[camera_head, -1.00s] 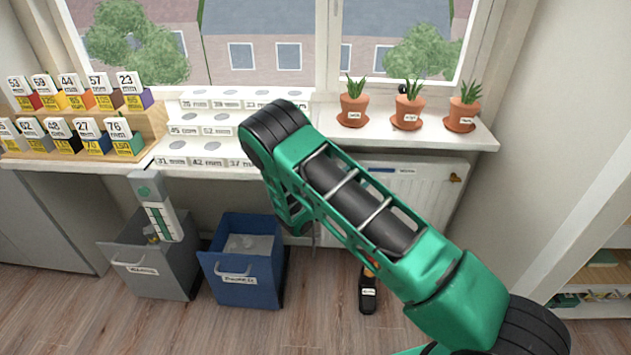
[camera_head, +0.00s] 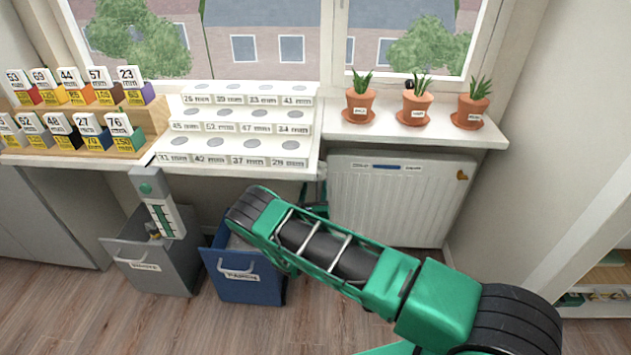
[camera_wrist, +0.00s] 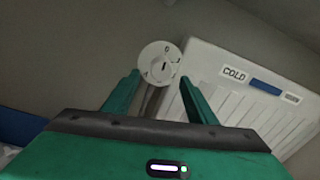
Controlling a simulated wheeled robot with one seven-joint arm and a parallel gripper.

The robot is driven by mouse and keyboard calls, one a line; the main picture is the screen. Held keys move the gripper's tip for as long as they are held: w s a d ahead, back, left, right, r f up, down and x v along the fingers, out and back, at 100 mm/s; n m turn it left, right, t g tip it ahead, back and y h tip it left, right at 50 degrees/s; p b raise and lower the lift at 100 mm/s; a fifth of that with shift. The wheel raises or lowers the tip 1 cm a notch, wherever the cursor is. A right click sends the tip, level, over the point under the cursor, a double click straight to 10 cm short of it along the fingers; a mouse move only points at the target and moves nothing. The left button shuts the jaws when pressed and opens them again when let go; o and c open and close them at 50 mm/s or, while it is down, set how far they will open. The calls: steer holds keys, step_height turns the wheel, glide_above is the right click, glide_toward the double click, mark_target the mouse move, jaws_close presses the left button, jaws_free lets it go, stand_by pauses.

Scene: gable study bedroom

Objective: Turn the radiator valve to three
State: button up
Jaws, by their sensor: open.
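The radiator valve's round white dial (camera_wrist: 160,58) shows in the wrist view, with small dark marks on its face and a short dark line near its middle. I cannot surely tell which number it is set to. My gripper (camera_wrist: 160,77) is open, with one green finger on either side of the dial's lower part in the picture. I see no contact. The radiator (camera_head: 390,205) stands under the window sill, and its top with a "COLD" label shows in the wrist view (camera_wrist: 205,75). In the head view my arm hides most of the gripper.
Several potted plants (camera_head: 415,108) stand on the sill above the radiator. A tiered white stand (camera_head: 240,125) of labelled steps is to the left. Below it are a grey bin (camera_head: 150,265) and a blue bin (camera_head: 242,278), the latter partly behind my arm.

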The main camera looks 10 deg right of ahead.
steer(key=x, duration=0.6)
steer(key=shift+d, duration=0.1)
steer(key=c, duration=1.1)
